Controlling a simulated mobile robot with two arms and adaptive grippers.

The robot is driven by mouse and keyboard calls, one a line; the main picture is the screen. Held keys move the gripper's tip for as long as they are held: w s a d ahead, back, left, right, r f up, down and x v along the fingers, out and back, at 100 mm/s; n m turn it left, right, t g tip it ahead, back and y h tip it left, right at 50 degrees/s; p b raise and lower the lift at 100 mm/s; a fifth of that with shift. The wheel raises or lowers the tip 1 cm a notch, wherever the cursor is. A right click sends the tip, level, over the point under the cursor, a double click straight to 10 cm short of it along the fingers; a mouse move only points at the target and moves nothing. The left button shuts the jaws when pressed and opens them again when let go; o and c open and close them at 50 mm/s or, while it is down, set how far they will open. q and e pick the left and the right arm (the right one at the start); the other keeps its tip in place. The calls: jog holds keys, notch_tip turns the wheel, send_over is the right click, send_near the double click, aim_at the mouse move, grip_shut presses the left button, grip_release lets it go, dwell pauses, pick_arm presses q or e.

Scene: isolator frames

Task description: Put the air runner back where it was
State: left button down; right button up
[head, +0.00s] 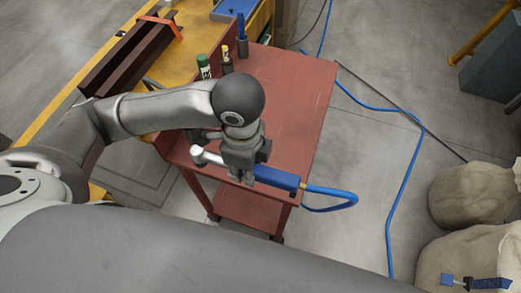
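The air runner is a tool with a silver-white head (203,155) and a blue handle (277,178). A blue hose (335,194) leaves the handle's right end through a brass-coloured fitting. My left gripper (242,174) points down over the front part of the red cart (290,95) and appears shut around the middle of the air runner. The tool lies crosswise, head to the left, handle reaching the cart's front right edge. I cannot tell whether it touches the cart top. The gripper hides the tool's middle. My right gripper is not in view.
A green bottle (204,66) and a dark bottle (227,60) stand at the cart's back left. Dark metal beams (130,55) lie on a yellow bench. The hose runs over the floor. Sacks (472,193) stand at right, a blue-handled item (488,283) on the nearer one. The cart's back right is clear.

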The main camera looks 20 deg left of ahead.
pick_arm(q)
jog(key=shift+w+f, duration=0.1)
jog(key=shift+w, duration=0.4)
jog(key=w+f, duration=0.3)
jog(key=w, duration=0.1)
jog(key=w+f, duration=0.2)
jog(key=w, duration=0.2)
jog(key=w+f, duration=0.3)
jog(key=w, duration=0.1)
jog(key=shift+w+a+f+p, duration=0.15)
jog(key=shift+a+f+p, duration=0.1)
jog(key=shift+f+p, duration=0.15)
jog(key=shift+w+f, duration=0.25)
jog(key=shift+f, duration=0.05)
notch_tip(320, 180, down, 2)
jog(key=shift+f+p, duration=0.1)
jog(key=shift+p, duration=0.25)
jog(key=shift+f, duration=0.45)
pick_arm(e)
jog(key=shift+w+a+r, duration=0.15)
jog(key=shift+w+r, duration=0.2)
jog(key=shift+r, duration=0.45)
pick_arm(q)
jog(key=shift+f, duration=0.15)
jog(key=c, duration=1.1)
grip_release()
jog(key=shift+a, duration=0.1)
jog(key=shift+c, duration=0.2)
